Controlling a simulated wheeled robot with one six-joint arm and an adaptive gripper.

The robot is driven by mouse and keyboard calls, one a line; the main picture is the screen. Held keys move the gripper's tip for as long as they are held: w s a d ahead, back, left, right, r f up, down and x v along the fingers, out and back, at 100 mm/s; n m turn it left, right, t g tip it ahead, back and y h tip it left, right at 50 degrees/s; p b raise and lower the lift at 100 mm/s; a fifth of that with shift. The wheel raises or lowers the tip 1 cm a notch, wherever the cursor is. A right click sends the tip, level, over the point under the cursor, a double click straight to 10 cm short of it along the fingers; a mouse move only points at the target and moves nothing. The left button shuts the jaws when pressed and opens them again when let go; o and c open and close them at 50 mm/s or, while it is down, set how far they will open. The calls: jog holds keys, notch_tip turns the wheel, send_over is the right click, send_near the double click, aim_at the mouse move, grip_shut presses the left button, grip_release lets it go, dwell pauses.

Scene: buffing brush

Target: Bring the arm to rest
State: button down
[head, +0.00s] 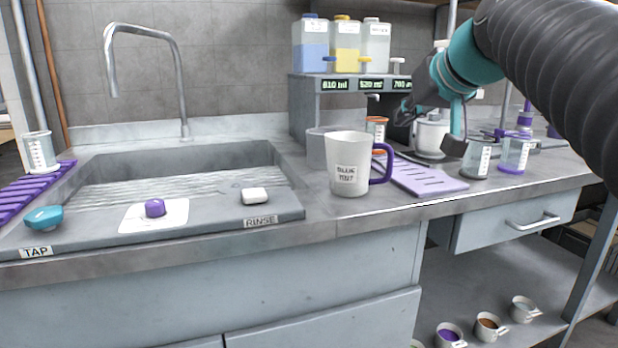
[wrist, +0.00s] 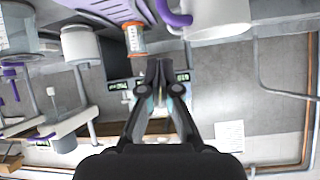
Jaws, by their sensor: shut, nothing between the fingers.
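My gripper (wrist: 158,66) is shut and empty in the wrist view, its two dark fingertips together. In the head view my arm reaches in from the upper right, and the dark gripper (head: 405,108) hangs in front of the dispenser's right side, above the counter. A white mug (head: 347,165) with a purple handle and a printed label stands upright on the counter, left of and below the gripper. The mug also shows at the top of the wrist view (wrist: 222,14), apart from the fingers.
A dispenser (head: 347,84) with blue, yellow and clear tanks stands behind the mug. The sink (head: 185,163) is at left. Small cups (head: 490,326) sit on the lower shelf.

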jog(key=s+f+g+h, duration=0.1)
jog(key=s+f, duration=0.6)
jog(key=f, duration=0.4)
jog(key=s+f+m+g+h, duration=0.1)
jog(key=s+f+g, duration=0.1)
jog(key=s+f, duration=0.6)
jog(key=s+f+g+h, duration=0.1)
jog(key=s+f+g, duration=0.1)
jog(key=s+f, duration=0.6)
notch_tip(320, 180, down, 8)
jog(key=shift+r, duration=0.2)
